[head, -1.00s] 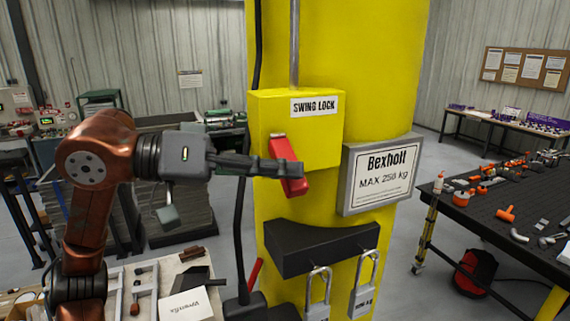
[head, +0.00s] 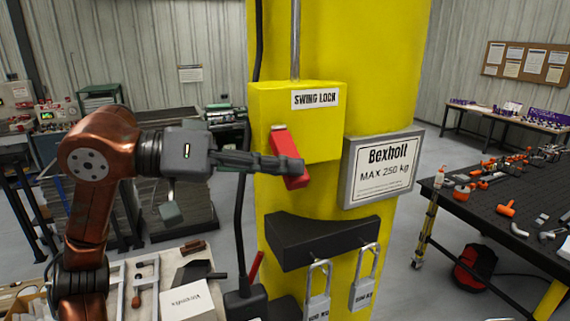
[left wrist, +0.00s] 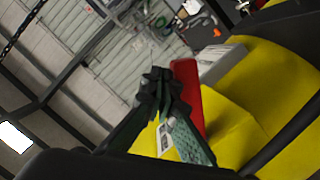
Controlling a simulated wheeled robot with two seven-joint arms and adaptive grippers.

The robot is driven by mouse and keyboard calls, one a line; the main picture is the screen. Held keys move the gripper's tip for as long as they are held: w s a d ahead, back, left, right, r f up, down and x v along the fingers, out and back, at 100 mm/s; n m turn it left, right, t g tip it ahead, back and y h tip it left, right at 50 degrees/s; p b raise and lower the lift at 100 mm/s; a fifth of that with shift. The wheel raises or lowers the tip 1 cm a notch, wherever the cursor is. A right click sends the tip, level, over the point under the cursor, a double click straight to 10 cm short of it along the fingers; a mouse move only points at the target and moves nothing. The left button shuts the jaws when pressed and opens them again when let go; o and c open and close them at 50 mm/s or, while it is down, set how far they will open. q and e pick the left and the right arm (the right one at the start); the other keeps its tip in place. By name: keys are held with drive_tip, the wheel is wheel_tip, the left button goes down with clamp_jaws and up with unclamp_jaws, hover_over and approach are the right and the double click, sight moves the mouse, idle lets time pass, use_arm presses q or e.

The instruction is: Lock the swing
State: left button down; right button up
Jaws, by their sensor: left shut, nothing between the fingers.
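The yellow swing lock box (head: 318,135) is fixed on the yellow column, with a "SWING LOCK" label on its face. Its red lever (head: 281,143) hangs from the box front, tilted with its lower end to the right. My left gripper (head: 299,165) is shut and empty, its fingertips lying across the lower part of the lever. They seem to touch it, though contact is not certain. In the left wrist view the red lever (left wrist: 187,98) stands right beside the closed fingers (left wrist: 160,88). My right gripper is not in view.
A "Bexholt MAX 250 kg" plate (head: 381,170) is on the column right of the box. Below is a black bracket (head: 322,243) with two padlocks (head: 364,278). A black cable runs down the column's left side. A tool table (head: 500,200) stands at right.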

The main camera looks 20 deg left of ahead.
sight(290, 148)
use_arm(q)
drive_tip(key=s+a+r, duration=0.5)
drive_tip(key=s, duration=0.4)
drive_tip(key=shift+r, duration=0.15)
idle(0.5)
